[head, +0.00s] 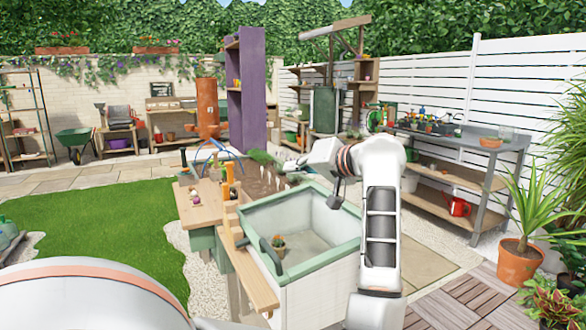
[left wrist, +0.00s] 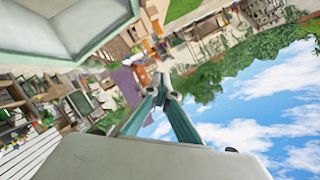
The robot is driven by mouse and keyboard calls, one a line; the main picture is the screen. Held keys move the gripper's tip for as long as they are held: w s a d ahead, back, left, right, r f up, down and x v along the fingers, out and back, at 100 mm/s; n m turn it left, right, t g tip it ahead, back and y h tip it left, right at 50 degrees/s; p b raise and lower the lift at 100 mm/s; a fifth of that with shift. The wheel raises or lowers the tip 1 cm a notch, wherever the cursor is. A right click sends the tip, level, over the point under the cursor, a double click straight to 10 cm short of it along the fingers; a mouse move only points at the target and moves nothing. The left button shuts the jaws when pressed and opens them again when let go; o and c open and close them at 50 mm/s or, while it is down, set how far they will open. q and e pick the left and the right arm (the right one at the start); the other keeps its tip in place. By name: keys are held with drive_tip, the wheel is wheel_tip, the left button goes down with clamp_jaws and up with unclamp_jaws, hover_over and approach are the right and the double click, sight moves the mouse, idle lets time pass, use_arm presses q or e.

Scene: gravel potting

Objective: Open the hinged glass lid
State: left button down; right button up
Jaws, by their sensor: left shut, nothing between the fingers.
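A white box (head: 315,292) with a mint-green rim frame stands in the middle of the head view. Its pale grey inside shows through the top, and I cannot tell how the clear pane of the lid lies. A dark green bar-shaped handle (head: 270,257) is at its near left edge. My left arm reaches across the box's far right side. My left gripper (head: 282,166) is shut and empty beyond the far rim, small and hard to make out, apart from the handle. In the left wrist view the closed fingertips (left wrist: 165,86) point away from the green-framed box (left wrist: 65,30). My right gripper is out of view.
A wooden bench (head: 200,207) with tools adjoins the box's left side. A purple shelf (head: 247,90) stands behind, and a metal potting table (head: 470,150) at right. Lawn (head: 110,235) lies open at left.

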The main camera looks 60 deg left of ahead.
use_arm(q)
drive_tip(key=c, duration=2)
unclamp_jaws()
drive_tip(key=shift+c, duration=0.2)
drive_tip(key=shift+d, duration=0.1)
drive_tip(key=v, duration=0.7)
drive_tip(key=shift+d, duration=0.15)
drive_tip(key=shift+r, duration=0.1)
